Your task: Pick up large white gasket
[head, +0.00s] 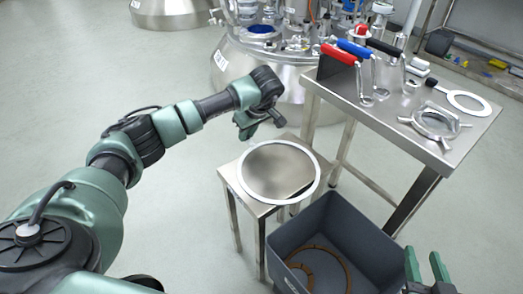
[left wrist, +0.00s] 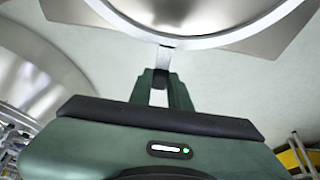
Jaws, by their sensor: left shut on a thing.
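The large white gasket (head: 316,184) is a thin pale ring over a small steel stool (head: 230,173). Its front right side reaches past the stool's edge. I cannot tell whether it touches the stool top. My left gripper (head: 279,122) is at the ring's far side. In the left wrist view, the gasket's rim (left wrist: 225,40) curves across the top. A short stem with a dark end runs from the rim to between my left fingers (left wrist: 160,80), which are shut on it. My right gripper (head: 426,258) is at the lower right, its fingers apart and empty.
A grey bin (head: 282,240) with a brown ring (head: 335,255) inside stands in front of the stool. A steel table (head: 390,124) at the right holds tools, a smaller white ring (head: 483,106) and a metal clamp ring (head: 440,132). A steel vessel (head: 235,75) stands behind.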

